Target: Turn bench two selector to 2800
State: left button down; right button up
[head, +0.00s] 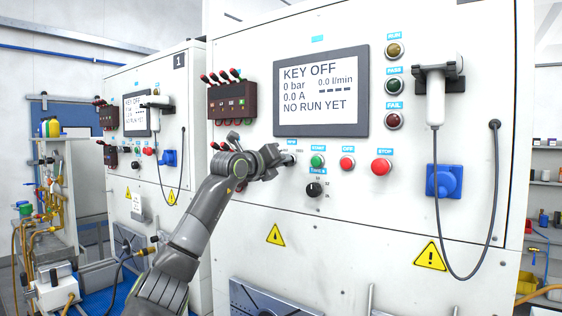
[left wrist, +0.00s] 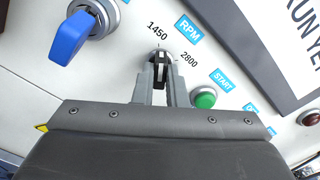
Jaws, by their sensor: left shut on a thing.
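The RPM selector (left wrist: 161,57) is a small dark knob on the white panel of the nearer bench, under a blue RPM label (left wrist: 188,27). The mark 1450 (left wrist: 157,30) is above it and 2800 (left wrist: 189,52) is to its right in the left wrist view. The knob stands upright in that view, its top toward 1450; its exact pointing is hard to tell. My left gripper (left wrist: 159,82) is shut on the knob, one finger on each side. In the head view my left gripper (head: 283,161) hides most of the knob. My right gripper is out of view.
The bench screen (head: 321,92) reads KEY OFF and NO RUN YET. A green START button (head: 317,161), red buttons and a timer knob (head: 314,189) sit close by. A blue handle (left wrist: 68,36) is left of the selector. Bench 1 (head: 148,130) stands further left.

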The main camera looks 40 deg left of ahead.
pick_arm(q)
jog(key=shift+d+m+p, duration=0.1)
jog(key=shift+m+p, duration=1.6)
jog(key=shift+m, duration=6.2)
jog(key=shift+f+m, duration=0.1)
jog(key=shift+m, duration=0.2)
jog(key=c, duration=1.5)
grip_release()
jog(key=shift+o, duration=0.2)
